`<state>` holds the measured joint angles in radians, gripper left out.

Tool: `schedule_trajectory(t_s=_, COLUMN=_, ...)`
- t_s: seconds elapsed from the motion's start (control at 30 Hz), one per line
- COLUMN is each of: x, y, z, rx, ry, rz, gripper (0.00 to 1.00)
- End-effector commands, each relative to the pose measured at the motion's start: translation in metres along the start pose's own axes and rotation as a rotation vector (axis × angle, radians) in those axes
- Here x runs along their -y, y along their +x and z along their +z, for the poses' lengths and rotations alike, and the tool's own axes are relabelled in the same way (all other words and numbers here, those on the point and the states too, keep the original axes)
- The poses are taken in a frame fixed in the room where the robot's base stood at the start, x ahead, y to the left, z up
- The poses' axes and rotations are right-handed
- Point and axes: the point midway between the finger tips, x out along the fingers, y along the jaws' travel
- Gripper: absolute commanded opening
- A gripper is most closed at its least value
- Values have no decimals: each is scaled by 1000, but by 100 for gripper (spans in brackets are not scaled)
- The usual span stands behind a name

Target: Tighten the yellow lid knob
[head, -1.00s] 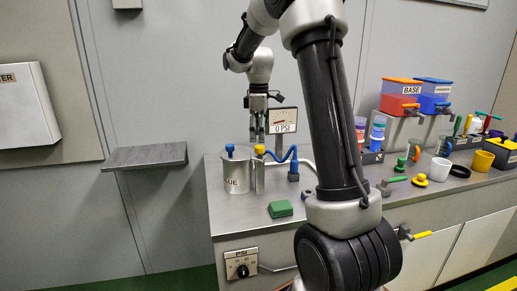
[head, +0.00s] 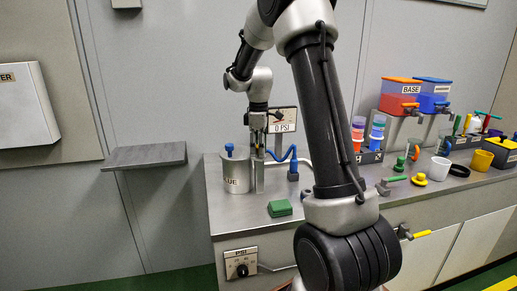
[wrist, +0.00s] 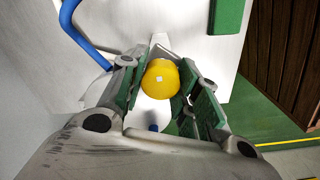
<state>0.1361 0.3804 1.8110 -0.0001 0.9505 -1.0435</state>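The yellow lid knob (wrist: 161,78) is round, with a small pale square on top. In the wrist view it sits between the two green-padded fingers of my gripper (wrist: 163,85). The fingers stand apart on either side of it; whether the pads touch it is hard to tell. In the head view my gripper (head: 258,149) points down over the right edge of the grey glue pot (head: 236,177), and the fingers mostly hide the knob. A blue knob (head: 229,148) stands on the pot's left side.
A blue hose (head: 280,157) runs just right of the pot, below the 0 PSI gauge (head: 283,119). A green block (head: 280,208) lies on the counter in front. Cups and dispensers (head: 402,96) stand farther right.

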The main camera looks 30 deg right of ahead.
Motion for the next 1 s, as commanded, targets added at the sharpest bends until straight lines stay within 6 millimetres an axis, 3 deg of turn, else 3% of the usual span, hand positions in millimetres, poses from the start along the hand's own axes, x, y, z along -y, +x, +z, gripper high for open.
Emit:
schedule_trajectory(t_s=0.47, x=0, y=0, z=0, rx=0, ry=118, rz=1, gripper=8)
schedule_trajectory(t_s=1.0, x=-2, y=-1, z=0, rx=-1, ry=602, rz=1, gripper=8)
